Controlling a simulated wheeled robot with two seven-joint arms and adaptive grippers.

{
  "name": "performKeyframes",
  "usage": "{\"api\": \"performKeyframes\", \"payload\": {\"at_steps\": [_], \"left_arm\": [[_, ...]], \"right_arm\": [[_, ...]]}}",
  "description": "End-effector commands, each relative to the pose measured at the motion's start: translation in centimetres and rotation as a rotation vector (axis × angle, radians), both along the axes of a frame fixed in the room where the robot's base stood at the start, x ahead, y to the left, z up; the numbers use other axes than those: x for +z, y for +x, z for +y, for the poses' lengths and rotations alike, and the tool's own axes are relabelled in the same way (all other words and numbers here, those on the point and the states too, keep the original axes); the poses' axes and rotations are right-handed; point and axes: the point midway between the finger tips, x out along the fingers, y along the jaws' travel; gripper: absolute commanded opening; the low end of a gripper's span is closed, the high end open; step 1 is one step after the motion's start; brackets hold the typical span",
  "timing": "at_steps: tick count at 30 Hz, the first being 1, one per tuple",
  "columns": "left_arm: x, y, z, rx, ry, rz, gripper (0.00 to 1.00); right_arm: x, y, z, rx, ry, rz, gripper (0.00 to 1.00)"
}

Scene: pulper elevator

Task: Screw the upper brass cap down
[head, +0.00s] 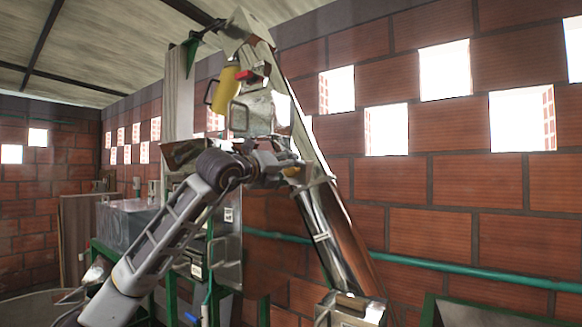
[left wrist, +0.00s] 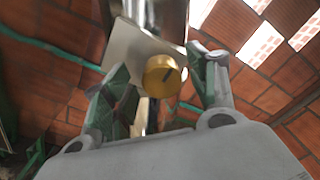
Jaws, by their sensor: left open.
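The brass cap (left wrist: 163,76) shows in the left wrist view as a round gold knob with a dark slot in its face. It sits against a pale metal plate (left wrist: 126,50) on the machine. My left gripper (left wrist: 158,60) is open, with one green-padded finger to the left of the cap and the other to its right. Gaps show between the cap and both fingers; I cannot tell the depth between them. In the head view my left gripper (head: 278,168) is up at the inclined metal elevator tube (head: 329,228). The cap is mostly hidden there. My right gripper is not in view.
A yellow motor (head: 226,88) and a metal guard are above the gripper. A green pipe (head: 450,268) runs along the brick wall. A metal box (head: 350,308) stands at the tube's foot.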

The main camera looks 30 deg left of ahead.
Motion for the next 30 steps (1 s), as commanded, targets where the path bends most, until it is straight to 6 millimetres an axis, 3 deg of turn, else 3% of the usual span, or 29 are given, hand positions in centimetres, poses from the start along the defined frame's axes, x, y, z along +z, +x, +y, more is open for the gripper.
{"api": "performKeyframes", "payload": {"at_steps": [7, 18, 28, 30], "left_arm": [[0.1, 1.6, -0.2, 0.0, -0.001, 0.0, 0.58], [0.0, 1.8, -0.3, 0.0, 0.0, 0.0, 0.58], [0.0, 1.8, -0.3, 0.0, 0.0, 0.0, 0.16], [0.0, 1.8, -0.3, 0.0, 0.0, 0.0, 0.12]], "right_arm": [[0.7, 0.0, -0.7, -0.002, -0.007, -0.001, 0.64], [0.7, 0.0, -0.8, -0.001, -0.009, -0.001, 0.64], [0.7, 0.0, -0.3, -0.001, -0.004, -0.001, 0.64], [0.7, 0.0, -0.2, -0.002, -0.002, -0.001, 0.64]]}}
